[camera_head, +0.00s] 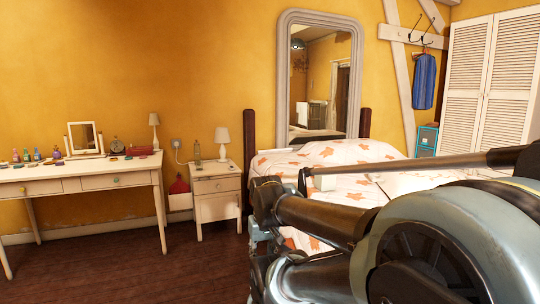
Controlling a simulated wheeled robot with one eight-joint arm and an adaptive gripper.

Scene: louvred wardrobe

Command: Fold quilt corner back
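The quilt (346,152) is white with orange leaf-like shapes and lies over the bed in the middle right of the head view. It looks rumpled near the dark wooden headboard posts (250,140). My arm crosses the lower right of the view and covers much of the bed's near and right side. I cannot pick out a quilt corner, and the near corners are hidden behind my arm. My gripper's fingers cannot be made out in this view.
A white nightstand (217,203) with a lamp (222,140) stands left of the bed. A white desk (100,182) with small items is farther left. Dark wooden floor (130,270) lies open in front of them. A louvred wardrobe (490,85) stands at the right.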

